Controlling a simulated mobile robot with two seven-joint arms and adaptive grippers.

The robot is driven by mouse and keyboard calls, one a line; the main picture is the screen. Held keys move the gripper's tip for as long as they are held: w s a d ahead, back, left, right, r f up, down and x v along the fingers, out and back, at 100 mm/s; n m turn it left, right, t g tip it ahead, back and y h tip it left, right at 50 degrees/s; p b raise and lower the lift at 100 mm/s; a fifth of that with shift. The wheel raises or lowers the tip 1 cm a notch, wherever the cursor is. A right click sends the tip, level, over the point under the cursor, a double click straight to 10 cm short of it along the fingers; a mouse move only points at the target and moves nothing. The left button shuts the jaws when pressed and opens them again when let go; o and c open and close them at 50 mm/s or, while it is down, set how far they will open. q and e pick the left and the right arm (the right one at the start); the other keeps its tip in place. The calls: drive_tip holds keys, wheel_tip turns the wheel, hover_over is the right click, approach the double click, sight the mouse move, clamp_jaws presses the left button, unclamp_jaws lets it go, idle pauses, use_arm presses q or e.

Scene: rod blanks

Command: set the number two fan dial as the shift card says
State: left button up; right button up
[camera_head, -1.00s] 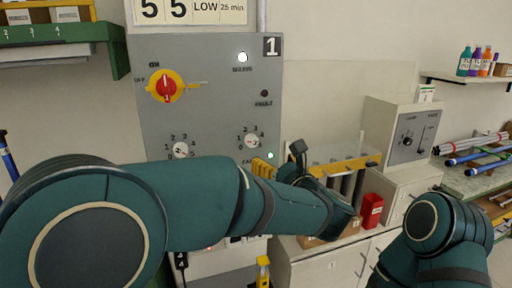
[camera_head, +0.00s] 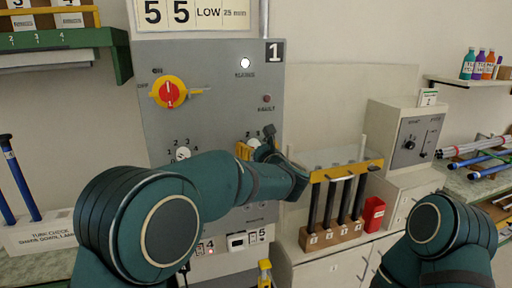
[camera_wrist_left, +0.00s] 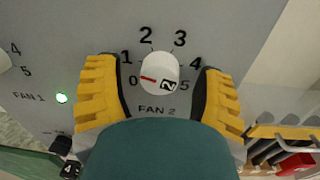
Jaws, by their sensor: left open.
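The number two fan dial (camera_wrist_left: 160,72) is a round white knob marked 2 above the label FAN 2, with a scale from 0 to 5. Its red mark points left, at or close to 0. My left gripper (camera_wrist_left: 160,78) is open, one yellow finger on each side of the dial, with visible gaps. In the head view the left gripper (camera_head: 256,145) is at the grey panel (camera_head: 220,80) and partly covers the dial. A board (camera_head: 195,12) above the panel reads 5, 5, LOW, 25 min; its top is cut off.
The fan one dial (camera_head: 182,154) is left of the fan two dial. A red and yellow switch (camera_head: 169,92) is above. A rod rack (camera_head: 332,232) and red box (camera_head: 373,212) stand right of the panel. A green lamp (camera_wrist_left: 61,98) is lit near FAN 1.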

use_arm(q)
clamp_jaws()
